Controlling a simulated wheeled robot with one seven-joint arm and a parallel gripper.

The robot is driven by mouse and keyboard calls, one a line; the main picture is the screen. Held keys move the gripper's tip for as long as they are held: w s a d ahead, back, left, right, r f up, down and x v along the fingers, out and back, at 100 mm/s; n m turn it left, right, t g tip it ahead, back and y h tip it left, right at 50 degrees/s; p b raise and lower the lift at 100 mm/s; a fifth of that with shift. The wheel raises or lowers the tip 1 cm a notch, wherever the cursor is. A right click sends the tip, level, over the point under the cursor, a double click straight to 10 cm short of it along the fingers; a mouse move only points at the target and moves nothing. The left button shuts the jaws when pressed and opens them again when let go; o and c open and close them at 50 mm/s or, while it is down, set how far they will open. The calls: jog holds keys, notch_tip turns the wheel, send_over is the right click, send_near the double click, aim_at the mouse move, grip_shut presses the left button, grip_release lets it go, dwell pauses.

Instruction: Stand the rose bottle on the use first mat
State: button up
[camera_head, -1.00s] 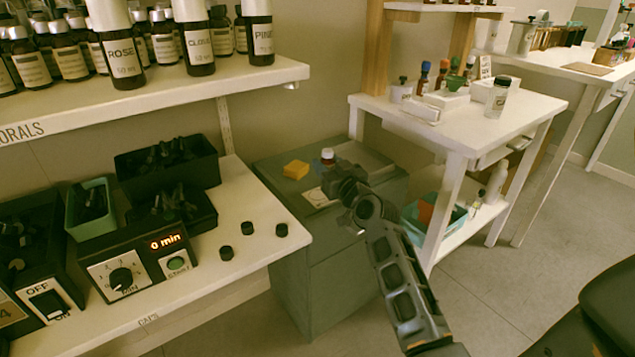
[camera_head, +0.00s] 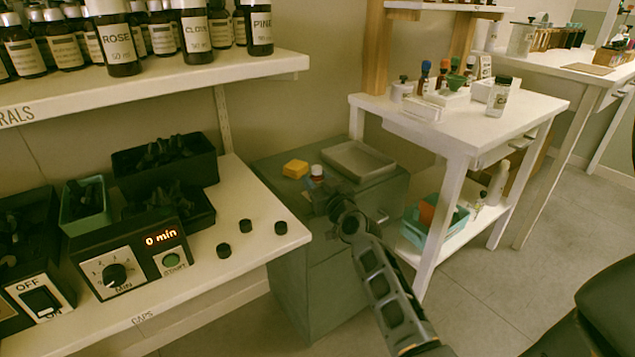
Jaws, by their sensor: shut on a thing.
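A dark bottle labelled ROSE (camera_head: 121,42) stands upright on the upper shelf at the left, away from my gripper. My gripper (camera_head: 319,190) is low over the front left of the grey-green cabinet top. It is shut on a small reddish bottle with a white cap (camera_head: 317,171), which looks upright. The label of this bottle is too small to read, and its lower part is hidden by the gripper. A small blue patch shows beside it. I cannot make out a use first mat; my gripper and arm cover part of the cabinet top.
On the cabinet, a yellow block (camera_head: 295,169) lies close left of the gripper and a grey tray (camera_head: 358,160) stands behind it to the right. A white bench (camera_head: 292,238) with black caps is at left. A white table (camera_head: 530,100) with bottles is at right.

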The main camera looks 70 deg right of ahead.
jog(key=o, duration=1.1)
jog(key=shift+r, duration=0.1)
jog(key=b+v, duration=0.1)
jog(key=v, duration=1.1)
